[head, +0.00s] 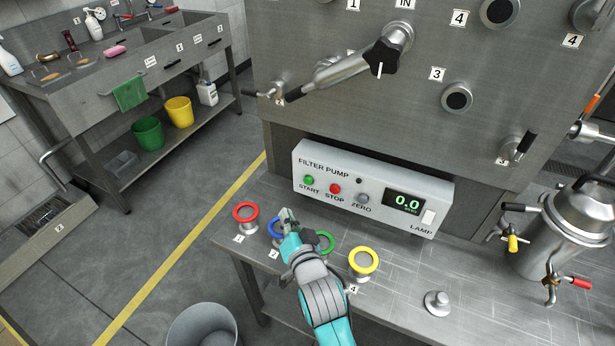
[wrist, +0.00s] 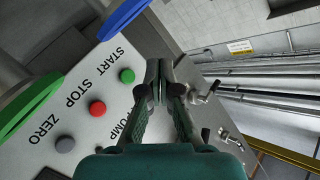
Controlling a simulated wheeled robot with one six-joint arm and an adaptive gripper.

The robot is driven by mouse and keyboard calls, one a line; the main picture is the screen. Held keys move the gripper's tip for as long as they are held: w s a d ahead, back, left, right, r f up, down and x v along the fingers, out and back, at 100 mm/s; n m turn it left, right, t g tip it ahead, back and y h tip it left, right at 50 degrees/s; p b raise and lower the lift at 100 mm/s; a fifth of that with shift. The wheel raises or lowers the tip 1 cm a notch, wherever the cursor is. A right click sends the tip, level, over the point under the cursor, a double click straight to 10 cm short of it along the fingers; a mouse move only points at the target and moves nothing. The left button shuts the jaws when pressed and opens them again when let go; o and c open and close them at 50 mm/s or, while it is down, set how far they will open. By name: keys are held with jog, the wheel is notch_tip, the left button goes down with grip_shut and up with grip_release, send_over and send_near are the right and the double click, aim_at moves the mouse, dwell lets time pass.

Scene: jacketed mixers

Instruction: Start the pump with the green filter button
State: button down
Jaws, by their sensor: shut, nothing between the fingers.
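The filter pump box (head: 340,211) is white and stands at the back of the metal bench. Its green START button (head: 309,180) is at the left, beside the red STOP button (head: 335,188) and the grey ZERO button (head: 362,199). The display (head: 405,204) reads 0.0. My gripper (head: 286,214) is shut and empty, in front of and below the box's left end. In the wrist view my gripper (wrist: 165,65) points past the panel, with the START button (wrist: 127,76) left of the fingertips and apart from them.
Red (head: 245,213), blue (head: 274,228), green (head: 326,241) and yellow (head: 363,261) rings stand along the bench (head: 395,285); my arm passes between blue and green. A metal vessel (head: 580,225) stands at the right. A pipe with a black knob (head: 380,57) juts out above the box.

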aim_at(308, 180)
jog(key=shift+w+a, duration=0.1)
dwell(0.3)
jog(key=w+d, duration=0.3)
jog(key=w, duration=0.5)
jog(key=shift+w, duration=0.15)
jog(key=shift+w, duration=0.1)
dwell(1.5)
jog(key=shift+w+d, duration=0.15)
jog(key=shift+w, duration=0.15)
jog(key=shift+w+d, duration=0.15)
jog(key=shift+w, duration=0.25)
dwell(0.8)
jog(key=shift+s, duration=0.1)
jog(key=shift+s+a, duration=0.3)
jog(key=shift+s, duration=0.45)
